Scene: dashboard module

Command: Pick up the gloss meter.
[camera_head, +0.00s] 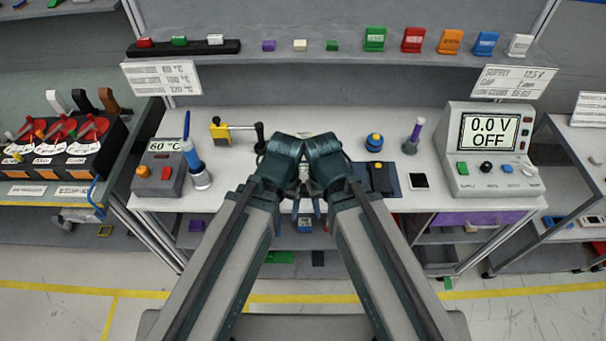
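No object in view is clearly marked as a gloss meter, so I cannot tell which one it is. A dark block with a yellow top (380,178) lies on a dark blue mat (394,186) on the bench, right of my grippers. My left gripper (294,205) and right gripper (317,205) point down close together at the bench's front middle. The fingers are small and partly hidden by my arms, so their opening is unclear. No held object can be made out.
A shelf (330,56) with colored blocks runs behind.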

